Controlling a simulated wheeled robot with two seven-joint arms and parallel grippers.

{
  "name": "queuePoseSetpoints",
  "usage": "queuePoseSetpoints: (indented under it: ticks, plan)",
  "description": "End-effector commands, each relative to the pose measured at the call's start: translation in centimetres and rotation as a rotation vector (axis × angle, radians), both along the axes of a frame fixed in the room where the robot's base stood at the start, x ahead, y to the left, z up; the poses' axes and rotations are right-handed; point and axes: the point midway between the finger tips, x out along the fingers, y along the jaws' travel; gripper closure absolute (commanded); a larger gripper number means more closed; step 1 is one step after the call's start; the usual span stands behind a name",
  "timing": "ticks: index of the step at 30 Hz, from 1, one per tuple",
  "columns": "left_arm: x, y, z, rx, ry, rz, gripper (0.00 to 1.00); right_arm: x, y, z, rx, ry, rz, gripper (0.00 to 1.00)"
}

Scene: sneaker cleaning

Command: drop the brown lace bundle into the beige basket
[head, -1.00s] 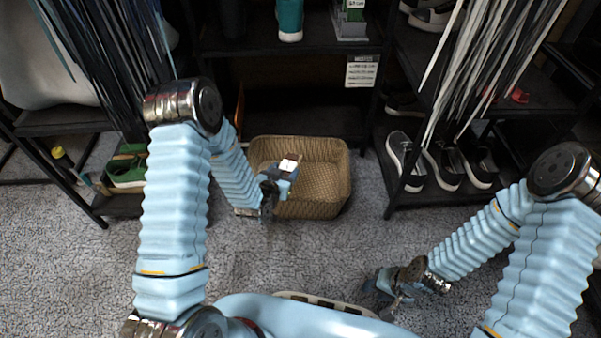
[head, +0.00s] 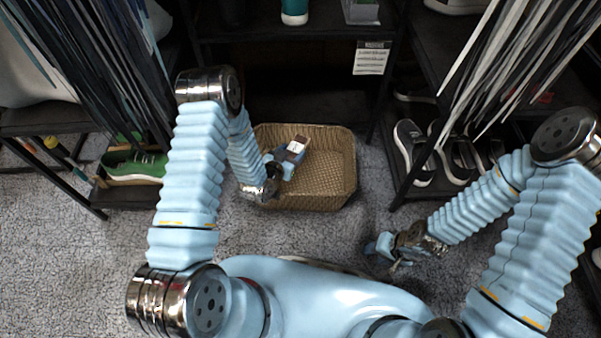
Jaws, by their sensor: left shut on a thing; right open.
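The beige basket (head: 345,184) is a woven rectangular bin on the carpet in front of the black shelf, open at the top. No contents are visible on its bare floor. My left gripper (head: 297,147) is over the basket's inside, toward the back left. It is shut, with a small brown bit of the brown lace bundle (head: 304,139) showing at its tip; the rest of the bundle is hidden by the gripper. My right gripper (head: 384,247) is open and empty, low over the carpet right of the basket.
A black shelf post (head: 389,85) and a rack with dark sneakers (head: 413,150) stand to the right. Hanging laces (head: 505,70) droop at the upper right and upper left. A green shoe (head: 135,168) sits on the left shelf. Carpet between basket and right rack is clear.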

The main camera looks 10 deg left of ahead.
Motion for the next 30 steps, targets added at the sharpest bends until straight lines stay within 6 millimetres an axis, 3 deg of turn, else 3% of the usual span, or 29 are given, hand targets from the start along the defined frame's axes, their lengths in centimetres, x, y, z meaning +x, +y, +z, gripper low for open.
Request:
queuePoseSetpoints:
  ticks: [9,19,20,21,25,30]
  plan:
    - [0.0,0.0,-4.2,0.001,-0.001,0.0,0.7,-0.1,0.3,-2.8,0.007,0.005,0.003,0.57]
    - [0.0,0.0,-4.6,0.0,-0.001,0.0,0.7,-0.1,0.3,-2.8,0.008,0.006,0.005,0.57]
    - [0.0,0.0,-4.6,0.0,-0.001,0.0,0.38,-0.1,0.3,-2.8,0.008,0.006,0.005,0.57]
    - [0.0,0.0,-4.6,0.0,-0.001,0.0,0.32,-0.1,0.3,-2.8,0.008,0.006,0.005,0.57]
    - [0.0,0.0,-4.6,0.0,-0.001,0.0,0.12,-0.1,0.3,-2.8,0.008,0.005,0.005,0.57]
    - [0.0,0.0,-4.6,0.0,-0.001,0.0,0.12,-0.1,0.3,-2.8,0.008,0.005,0.005,0.57]
